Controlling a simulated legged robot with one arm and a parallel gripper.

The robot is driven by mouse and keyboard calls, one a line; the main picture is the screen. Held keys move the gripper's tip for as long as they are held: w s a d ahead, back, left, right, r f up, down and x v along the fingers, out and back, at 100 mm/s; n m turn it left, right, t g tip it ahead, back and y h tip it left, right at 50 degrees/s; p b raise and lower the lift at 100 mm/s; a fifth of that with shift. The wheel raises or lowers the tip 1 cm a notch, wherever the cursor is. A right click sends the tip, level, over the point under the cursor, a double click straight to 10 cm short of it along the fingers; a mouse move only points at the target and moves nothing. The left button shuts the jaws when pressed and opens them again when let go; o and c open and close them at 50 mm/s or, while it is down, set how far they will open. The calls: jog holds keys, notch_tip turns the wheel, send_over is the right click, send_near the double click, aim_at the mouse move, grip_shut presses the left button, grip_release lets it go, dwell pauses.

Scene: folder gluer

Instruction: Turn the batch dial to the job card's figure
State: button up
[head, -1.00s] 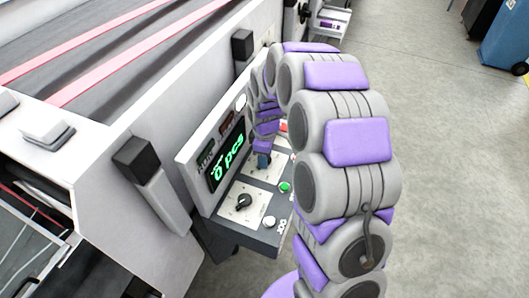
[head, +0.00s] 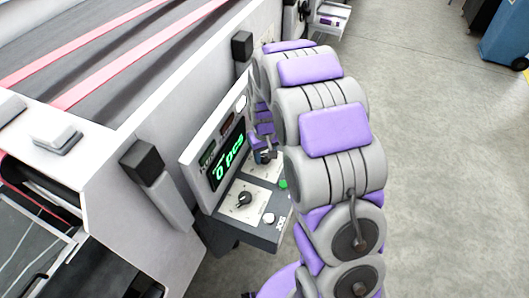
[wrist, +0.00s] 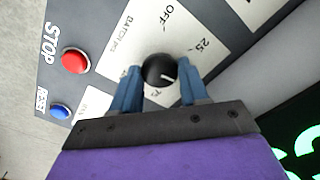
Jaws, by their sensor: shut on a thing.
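The batch dial (wrist: 158,68) is a black round knob with a white pointer line, on a white plate marked "BATCH PCS". In the wrist view its pointer aims right, below the "25" mark and away from "OFF". Other figures are partly hidden by my fingers. My gripper (wrist: 157,78) has its two blue fingers on either side of the knob, shut on it. In the head view my gripper (head: 265,156) is at the panel, and the dial is hidden there. The green display (head: 230,160) reads "0 pcs". I cannot make out a job card.
A second black knob (head: 244,198) and a white button (head: 268,218) are nearer on the panel. A green button (head: 283,184) is partly behind my arm. A red stop button (wrist: 75,60) and a blue button (wrist: 61,109) lie beside the dial.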

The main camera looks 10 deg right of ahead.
aim_at(264, 157)
jog(key=shift+w+r+m, duration=0.1)
jog(key=shift+m, duration=0.7)
jog(key=o, duration=1.1)
jog(key=shift+c, duration=0.2)
notch_tip(264, 157, up, 17)
jog(key=p, duration=0.1)
jog(key=shift+a, duration=0.1)
